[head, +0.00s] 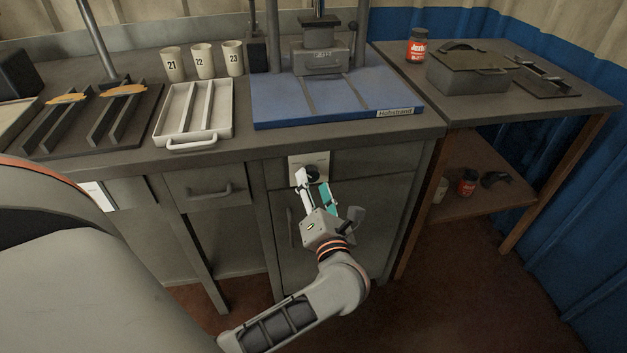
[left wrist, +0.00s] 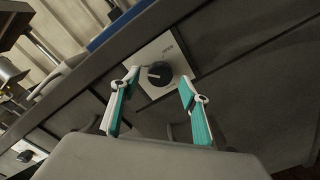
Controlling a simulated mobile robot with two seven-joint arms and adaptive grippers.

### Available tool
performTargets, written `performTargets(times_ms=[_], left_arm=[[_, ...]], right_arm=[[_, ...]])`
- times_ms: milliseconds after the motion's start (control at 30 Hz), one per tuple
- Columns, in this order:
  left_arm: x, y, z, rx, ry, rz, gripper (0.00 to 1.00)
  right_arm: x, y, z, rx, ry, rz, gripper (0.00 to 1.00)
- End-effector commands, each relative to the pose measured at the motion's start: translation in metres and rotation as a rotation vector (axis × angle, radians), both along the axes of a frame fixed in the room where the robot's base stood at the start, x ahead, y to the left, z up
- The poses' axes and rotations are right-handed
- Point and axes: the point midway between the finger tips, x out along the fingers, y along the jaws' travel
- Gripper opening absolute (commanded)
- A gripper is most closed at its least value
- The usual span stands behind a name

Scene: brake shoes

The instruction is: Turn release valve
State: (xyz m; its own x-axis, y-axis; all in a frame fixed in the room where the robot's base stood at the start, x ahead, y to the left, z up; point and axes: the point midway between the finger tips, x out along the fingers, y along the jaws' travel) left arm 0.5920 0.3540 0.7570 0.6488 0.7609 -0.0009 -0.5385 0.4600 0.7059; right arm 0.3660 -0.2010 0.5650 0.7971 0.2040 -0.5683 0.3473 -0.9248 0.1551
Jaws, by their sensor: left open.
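The release valve is a round black knob (left wrist: 159,73) on a pale square plate (left wrist: 178,60) on the cabinet front. A label reading "OPEN" is on the plate in the left wrist view. In the head view the knob (head: 312,171) shows just beyond my fingertips, and the plate (head: 295,166) is partly covered by my gripper. My left gripper (left wrist: 158,86) is open, with one teal-and-white finger on each side of the knob. I cannot tell whether either finger touches it. It also shows in the head view (head: 313,184). My right gripper is not in view.
A blue press base (head: 340,100) stands on the bench above the valve. A white divided tray (head: 161,134), several numbered cups (head: 203,61) and a dark rack (head: 60,140) are left of it. A side table (head: 400,60) with a metal box (head: 467,72) and red jar (head: 416,46) is right.

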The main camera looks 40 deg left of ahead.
Motion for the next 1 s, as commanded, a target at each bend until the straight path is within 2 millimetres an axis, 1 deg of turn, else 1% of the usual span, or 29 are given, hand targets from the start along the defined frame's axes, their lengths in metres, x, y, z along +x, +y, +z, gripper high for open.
performTargets(times_ms=[100, 200, 500, 533, 567, 600, 667, 867, 1000], left_arm=[[0.009, 0.011, -0.001, 0.002, 0.001, 0.000, 0.45], [0.013, 0.015, -0.001, 0.001, 0.000, -0.001, 0.45], [0.015, 0.017, 0.000, 0.001, 0.000, -0.001, 0.45], [0.015, 0.017, 0.000, 0.001, 0.000, -0.001, 0.40], [0.015, 0.017, 0.000, 0.001, 0.000, -0.001, 0.32], [0.015, 0.017, 0.000, 0.001, 0.000, -0.001, 0.22], [0.015, 0.017, 0.000, 0.001, 0.000, -0.001, 0.07], [0.014, 0.017, 0.000, 0.003, 0.003, -0.001, 0.07], [0.015, 0.017, 0.002, 0.018, 0.018, -0.001, 0.07]], right_arm=[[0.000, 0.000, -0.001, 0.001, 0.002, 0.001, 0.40], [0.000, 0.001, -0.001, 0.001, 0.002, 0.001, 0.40], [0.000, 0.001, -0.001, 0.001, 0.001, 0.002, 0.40], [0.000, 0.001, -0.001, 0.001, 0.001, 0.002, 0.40], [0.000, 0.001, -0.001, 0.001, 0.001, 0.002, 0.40], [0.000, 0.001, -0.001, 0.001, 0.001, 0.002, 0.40], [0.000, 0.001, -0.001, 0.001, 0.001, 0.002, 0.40], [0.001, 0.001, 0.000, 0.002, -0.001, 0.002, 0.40], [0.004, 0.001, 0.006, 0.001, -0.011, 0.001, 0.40]])
